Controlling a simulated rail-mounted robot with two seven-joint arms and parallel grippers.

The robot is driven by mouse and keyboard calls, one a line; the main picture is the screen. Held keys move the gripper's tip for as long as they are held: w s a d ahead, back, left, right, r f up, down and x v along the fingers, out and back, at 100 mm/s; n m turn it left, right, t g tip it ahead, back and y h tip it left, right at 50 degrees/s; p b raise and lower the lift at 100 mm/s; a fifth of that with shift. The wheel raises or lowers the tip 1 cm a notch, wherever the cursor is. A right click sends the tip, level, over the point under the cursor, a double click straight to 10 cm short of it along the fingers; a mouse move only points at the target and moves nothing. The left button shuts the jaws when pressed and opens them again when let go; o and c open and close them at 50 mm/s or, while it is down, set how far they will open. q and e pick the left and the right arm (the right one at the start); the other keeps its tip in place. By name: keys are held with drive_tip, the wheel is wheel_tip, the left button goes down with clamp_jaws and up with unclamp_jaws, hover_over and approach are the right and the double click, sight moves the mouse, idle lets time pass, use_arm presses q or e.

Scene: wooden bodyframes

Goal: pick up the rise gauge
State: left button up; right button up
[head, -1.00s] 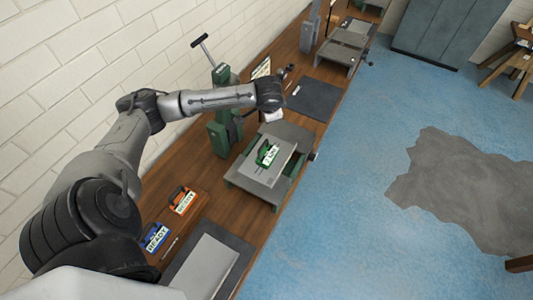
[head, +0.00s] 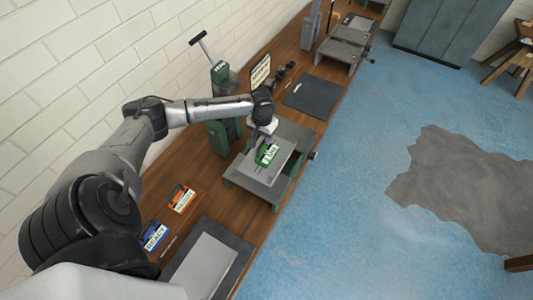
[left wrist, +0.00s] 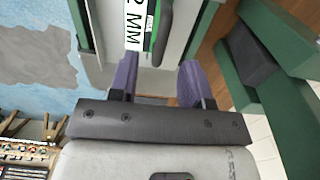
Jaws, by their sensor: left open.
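The rise gauge appears to be the green block with a white label (head: 267,155), lying on the grey plate of the green-and-grey machine. In the left wrist view the green piece (left wrist: 160,32) bears a white label reading "2 MM", partly cut off by the top edge. My left gripper (head: 264,136) is just above and behind the green block in the head view. In the left wrist view its two purple fingers (left wrist: 158,78) are apart with nothing between them, and the green piece lies beyond their tips. My right gripper is not in view.
The machine's grey plate (head: 249,180) carries the block, and its green column (head: 218,135) stands close by. Orange (head: 182,199) and blue (head: 154,236) labelled blocks lie on the wooden bench. A dark mat (head: 313,97) lies farther along. A white brick wall borders the bench.

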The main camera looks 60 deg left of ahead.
sight(262, 143)
use_arm(q)
drive_tip(key=shift+f, duration=3.5)
drive_tip(key=shift+c, duration=0.2)
clamp_jaws()
